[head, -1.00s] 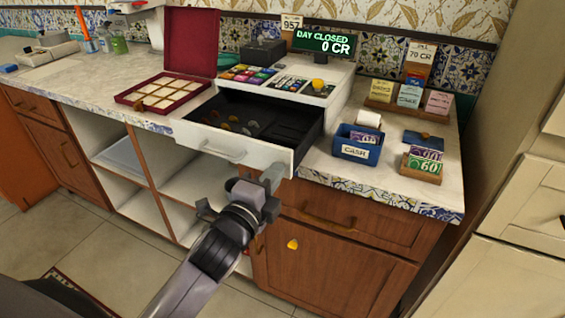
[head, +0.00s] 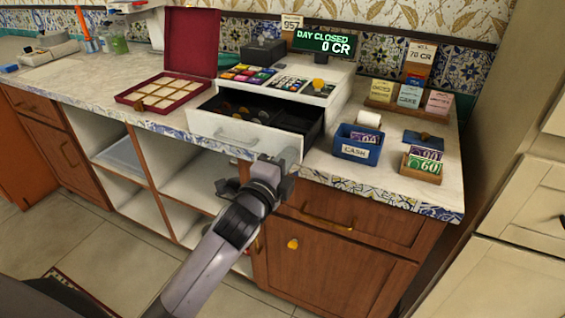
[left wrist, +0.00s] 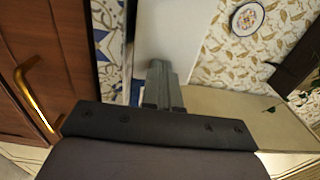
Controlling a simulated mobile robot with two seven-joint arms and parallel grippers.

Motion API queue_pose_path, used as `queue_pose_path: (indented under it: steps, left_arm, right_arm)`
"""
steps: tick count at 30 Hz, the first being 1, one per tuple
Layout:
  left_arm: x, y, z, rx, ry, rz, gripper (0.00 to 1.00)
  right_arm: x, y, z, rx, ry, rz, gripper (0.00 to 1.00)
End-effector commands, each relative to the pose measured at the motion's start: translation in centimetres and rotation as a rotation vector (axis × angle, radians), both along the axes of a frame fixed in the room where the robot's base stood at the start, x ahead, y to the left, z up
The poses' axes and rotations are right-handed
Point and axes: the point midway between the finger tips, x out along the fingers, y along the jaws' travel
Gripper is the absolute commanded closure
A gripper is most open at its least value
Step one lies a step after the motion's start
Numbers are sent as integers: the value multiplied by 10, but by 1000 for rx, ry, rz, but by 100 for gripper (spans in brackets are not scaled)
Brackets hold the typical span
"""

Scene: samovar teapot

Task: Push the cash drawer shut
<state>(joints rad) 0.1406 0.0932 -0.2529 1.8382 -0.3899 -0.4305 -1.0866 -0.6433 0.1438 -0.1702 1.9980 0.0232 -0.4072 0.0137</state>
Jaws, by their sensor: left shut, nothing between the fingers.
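The cash drawer (head: 225,133) is white with a dark inside and sticks out part way from the white register (head: 312,90) on the counter. Coins and dark compartments show inside it. My left gripper (head: 281,158) is shut and empty, its fingertips at the right end of the drawer's front panel. They look to be touching it. In the left wrist view the shut fingers (left wrist: 160,85) point at the pale drawer front (left wrist: 172,40). My right gripper is not in view.
A blue box labelled CASH (head: 357,148) and a wooden holder with cards (head: 422,166) stand right of the drawer. An open red box (head: 165,92) is on the left. A brass handle (head: 328,222) is below the counter edge.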

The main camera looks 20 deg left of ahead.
Motion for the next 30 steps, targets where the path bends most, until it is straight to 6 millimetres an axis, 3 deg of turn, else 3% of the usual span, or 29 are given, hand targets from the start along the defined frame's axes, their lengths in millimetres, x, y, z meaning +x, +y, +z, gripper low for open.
queue_pose_path:
  steps: [6, 12, 30]
  left_arm:
    - [39, -3, 0, 2, -1, 0, 100]
    - [60, -5, 0, 1, 0, -1, 100]
    - [63, -4, 2, 0, -1, -1, 100]
  right_arm:
    - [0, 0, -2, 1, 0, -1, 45]
    - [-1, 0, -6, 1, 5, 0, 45]
    - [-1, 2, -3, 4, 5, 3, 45]
